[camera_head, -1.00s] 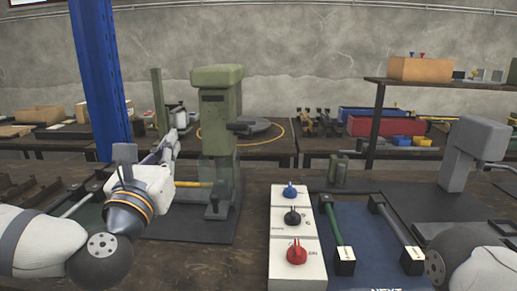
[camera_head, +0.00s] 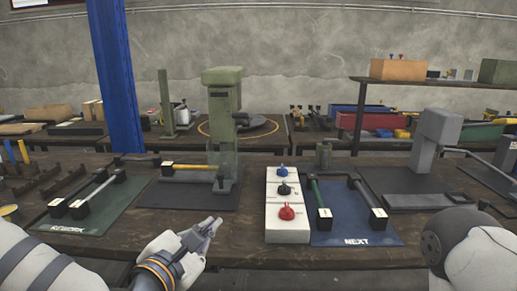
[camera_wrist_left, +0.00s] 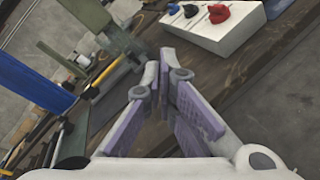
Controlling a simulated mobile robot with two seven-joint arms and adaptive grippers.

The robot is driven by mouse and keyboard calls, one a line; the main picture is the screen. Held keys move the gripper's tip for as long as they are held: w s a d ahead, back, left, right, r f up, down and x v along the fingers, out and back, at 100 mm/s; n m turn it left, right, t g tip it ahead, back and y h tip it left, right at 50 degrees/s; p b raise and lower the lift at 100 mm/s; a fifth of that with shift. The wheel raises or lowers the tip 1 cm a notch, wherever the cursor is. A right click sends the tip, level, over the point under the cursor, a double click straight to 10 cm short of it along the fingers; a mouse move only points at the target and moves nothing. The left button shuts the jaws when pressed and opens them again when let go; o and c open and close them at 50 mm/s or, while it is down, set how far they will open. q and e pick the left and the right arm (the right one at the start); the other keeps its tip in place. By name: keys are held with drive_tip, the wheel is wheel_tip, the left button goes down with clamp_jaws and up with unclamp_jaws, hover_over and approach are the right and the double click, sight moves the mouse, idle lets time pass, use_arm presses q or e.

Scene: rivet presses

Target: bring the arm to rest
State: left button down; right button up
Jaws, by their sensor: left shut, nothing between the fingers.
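My left gripper (camera_head: 213,224) is shut and empty. In the head view it hangs over the table's front edge, in front of the green press and left of the white switch box. Its two fingers also show in the left wrist view (camera_wrist_left: 165,65), with nothing held between them. My left arm comes in from the lower left. Part of my right arm shows at the lower right, but its gripper is out of view.
A green press (camera_head: 222,115) holds a yellow-tipped rod. A white switch box (camera_head: 286,235) with blue, black and red knobs stands beside the blue NEXT mat (camera_head: 350,232). The green REWORK mat (camera_head: 85,220) lies left. A grey press (camera_head: 432,140) stands right.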

use_arm(q)
drive_tip(key=s+f+m+g, duration=0.5)
drive_tip(key=s+f+m, duration=0.2)
drive_tip(key=s+f, duration=0.5)
drive_tip(key=s+f+m+g, duration=0.55)
drive_tip(key=s+f, duration=0.35)
drive_tip(key=f, duration=0.5)
drive_tip(key=s+a+f+m+g+y, duration=0.1)
drive_tip(key=s+a+f+m+g, duration=0.1)
drive_tip(key=s+a+m, duration=0.2)
drive_tip(key=s+a+f+m+g+y, duration=0.1)
drive_tip(key=s+a+m+g+y, duration=0.1)
drive_tip(key=s, duration=0.8)
drive_tip(key=s+a+f+m+g+y+b, duration=0.1)
drive_tip(key=s+a+f+m+g+y, duration=0.1)
drive_tip(key=s+a+m, duration=0.4)
drive_tip(key=shift+s+a+f+g, duration=0.3)
drive_tip(key=shift+s+f+g, duration=0.05)
drive_tip(key=shift+s+g, duration=0.3)
use_arm(e)
drive_tip(key=s, duration=0.1)
drive_tip(key=s+f, duration=0.1)
drive_tip(key=shift+s+f+g, duration=0.25)
drive_tip(key=shift+s+g, duration=0.05)
